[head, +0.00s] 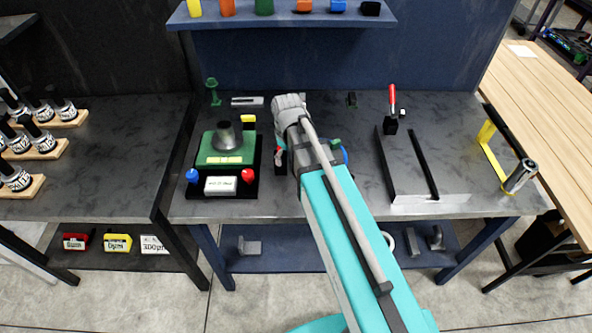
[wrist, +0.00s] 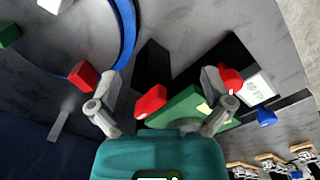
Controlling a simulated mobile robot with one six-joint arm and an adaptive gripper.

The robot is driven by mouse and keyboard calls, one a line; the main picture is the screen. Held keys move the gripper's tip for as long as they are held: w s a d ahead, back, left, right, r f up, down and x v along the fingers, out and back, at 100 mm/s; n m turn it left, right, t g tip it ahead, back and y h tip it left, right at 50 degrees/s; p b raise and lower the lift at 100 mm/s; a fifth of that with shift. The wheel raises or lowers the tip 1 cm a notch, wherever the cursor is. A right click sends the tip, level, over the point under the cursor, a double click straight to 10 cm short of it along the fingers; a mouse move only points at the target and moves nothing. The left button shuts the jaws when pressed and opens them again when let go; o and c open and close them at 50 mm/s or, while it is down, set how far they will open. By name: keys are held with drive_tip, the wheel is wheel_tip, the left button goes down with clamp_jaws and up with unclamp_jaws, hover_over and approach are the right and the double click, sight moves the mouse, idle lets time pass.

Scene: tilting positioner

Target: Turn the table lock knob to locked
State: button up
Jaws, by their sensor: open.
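My gripper (wrist: 160,108) is open in the wrist view, its two grey fingers wide apart. A red knob (wrist: 150,102) shows between them, apart from both fingers as far as I can tell; it seems to be the small red part (head: 278,155) beside my arm in the head view. Which knob is the table lock is not readable. A blue ring (wrist: 126,35) and a red block (wrist: 83,75) lie up and left of the gripper. In the head view my arm hides most of this device; only a blue edge (head: 345,155) shows.
A green fixture (head: 225,150) on a black base stands to the left, with a blue knob (head: 192,175), a red knob (head: 248,175) and a white label (head: 220,186). A red-handled clamp (head: 392,100) stands to the right. The bench front between is mostly clear.

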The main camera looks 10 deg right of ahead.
drive_tip(key=shift+s+d+f+m+b, duration=0.35)
drive_tip(key=shift+s+d+f+m, duration=0.15)
drive_tip(key=shift+s, duration=0.2)
drive_tip(key=shift+s+d+f+m+b, duration=0.35)
drive_tip(key=shift+s+f+m, duration=0.15)
drive_tip(key=shift+s, duration=0.2)
drive_tip(key=s+d+m, duration=0.3)
drive_tip(key=s+m, duration=0.1)
drive_tip(key=s, duration=0.2)
drive_tip(key=shift+s+d, duration=0.15)
drive_tip(key=shift+s, duration=0.05)
idle(0.6)
